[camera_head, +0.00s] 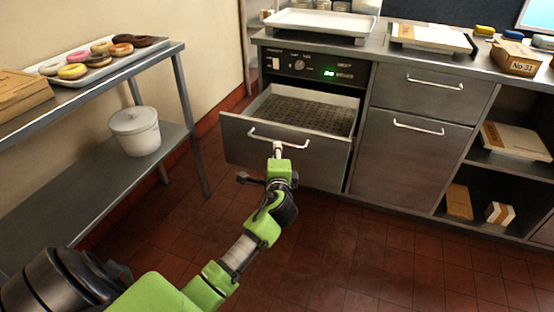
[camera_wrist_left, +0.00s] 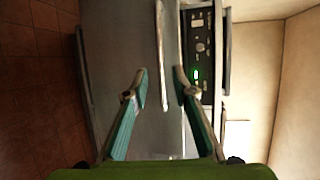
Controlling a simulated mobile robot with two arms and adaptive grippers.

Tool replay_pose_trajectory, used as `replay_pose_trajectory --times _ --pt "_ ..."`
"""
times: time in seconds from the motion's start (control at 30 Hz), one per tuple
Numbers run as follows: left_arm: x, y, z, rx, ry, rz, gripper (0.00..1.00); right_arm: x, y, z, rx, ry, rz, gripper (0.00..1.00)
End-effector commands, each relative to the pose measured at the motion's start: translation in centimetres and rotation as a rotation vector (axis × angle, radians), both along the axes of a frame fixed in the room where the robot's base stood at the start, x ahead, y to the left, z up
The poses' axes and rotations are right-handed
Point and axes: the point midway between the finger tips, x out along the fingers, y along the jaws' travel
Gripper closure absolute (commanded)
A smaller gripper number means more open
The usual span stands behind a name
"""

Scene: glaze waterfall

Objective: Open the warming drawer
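The warming drawer (camera_head: 285,160) stands well open below its control panel, and its dark perforated bottom shows. Its front carries a pale bar handle (camera_head: 262,140). My left gripper (camera_head: 278,152) is at the right part of this handle. In the left wrist view, turned sideways, the two fingers (camera_wrist_left: 160,74) are apart, with the handle (camera_wrist_left: 160,40) running between them. No finger visibly presses on the bar, and I cannot tell how deep it sits between them. My right gripper is in neither view.
The control panel (camera_head: 315,68) has a knob and a lit green display. Closed drawers (camera_head: 415,140) and open shelves with boxes stand to the right. A metal rack (camera_head: 120,80) with a doughnut tray and white bucket (camera_head: 135,132) stands left. The tiled floor (camera_head: 370,250) in front is clear.

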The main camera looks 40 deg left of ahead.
Motion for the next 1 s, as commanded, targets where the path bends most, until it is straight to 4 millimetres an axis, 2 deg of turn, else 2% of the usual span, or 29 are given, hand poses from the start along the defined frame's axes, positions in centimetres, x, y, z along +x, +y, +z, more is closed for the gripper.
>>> replay_pose_trajectory --times 0.1,0.3,0.83,0.93,1.0 --pt "-1.5 -1.2 0.3 -0.001 -0.001 -0.002 0.75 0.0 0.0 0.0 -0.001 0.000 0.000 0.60" --pt "-2.6 -1.9 0.6 0.001 0.000 0.000 0.75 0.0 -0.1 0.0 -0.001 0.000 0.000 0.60" --pt "-2.6 -1.9 0.6 -0.001 -0.001 0.000 0.75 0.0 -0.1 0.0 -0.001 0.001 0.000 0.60" --pt "-3.4 -2.2 -0.2 -0.040 0.004 0.006 0.75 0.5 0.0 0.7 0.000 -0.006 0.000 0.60" --pt "-4.9 -2.7 -1.7 -0.118 0.014 0.020 0.75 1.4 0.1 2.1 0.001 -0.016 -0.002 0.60"
